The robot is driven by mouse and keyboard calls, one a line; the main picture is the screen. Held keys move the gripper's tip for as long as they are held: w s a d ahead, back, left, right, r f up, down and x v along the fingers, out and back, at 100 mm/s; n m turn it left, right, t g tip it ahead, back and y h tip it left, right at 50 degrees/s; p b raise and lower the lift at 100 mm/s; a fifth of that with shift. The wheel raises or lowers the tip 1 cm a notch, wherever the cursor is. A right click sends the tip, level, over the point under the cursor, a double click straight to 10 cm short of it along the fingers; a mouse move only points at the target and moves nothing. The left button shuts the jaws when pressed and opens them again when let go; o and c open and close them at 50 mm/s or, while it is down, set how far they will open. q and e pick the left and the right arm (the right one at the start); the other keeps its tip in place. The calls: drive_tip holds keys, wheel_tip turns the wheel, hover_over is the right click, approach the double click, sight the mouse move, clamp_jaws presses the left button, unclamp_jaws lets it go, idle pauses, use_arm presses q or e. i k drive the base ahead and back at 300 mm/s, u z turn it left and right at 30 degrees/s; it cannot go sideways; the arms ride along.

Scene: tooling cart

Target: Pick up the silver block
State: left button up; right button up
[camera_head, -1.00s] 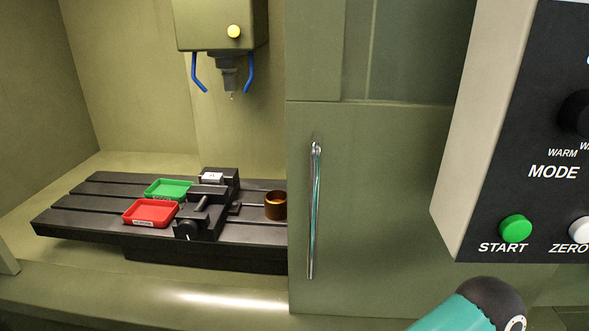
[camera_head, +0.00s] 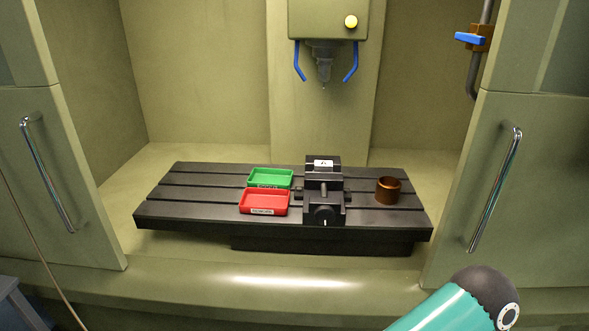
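A small silver-white piece (camera_head: 323,163) shows at the top of the black vise (camera_head: 324,188), near its back jaw. It has a dark mark on it and looks like the silver block, but it is too small to be sure. The vise stands on the slotted black machine table (camera_head: 200,184). Neither of my grippers is in view; only a teal link of my arm shows at the lower right.
A green tray (camera_head: 270,178) and a red tray (camera_head: 264,203) lie left of the vise. A brown cup (camera_head: 388,190) stands right of it. The spindle (camera_head: 324,67) hangs above. Door panels with handles (camera_head: 495,190) flank the opening.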

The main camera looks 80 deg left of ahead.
sight(319, 167)
drive_tip(key=u, duration=0.3)
drive_tip(key=k, duration=0.2)
drive_tip(key=z, duration=1.2)
drive_tip(key=i, duration=0.1)
drive_tip(key=u, duration=2.45)
drive_tip(key=k, duration=0.8)
drive_tip(key=u, duration=0.2)
drive_tip(key=i, duration=0.9)
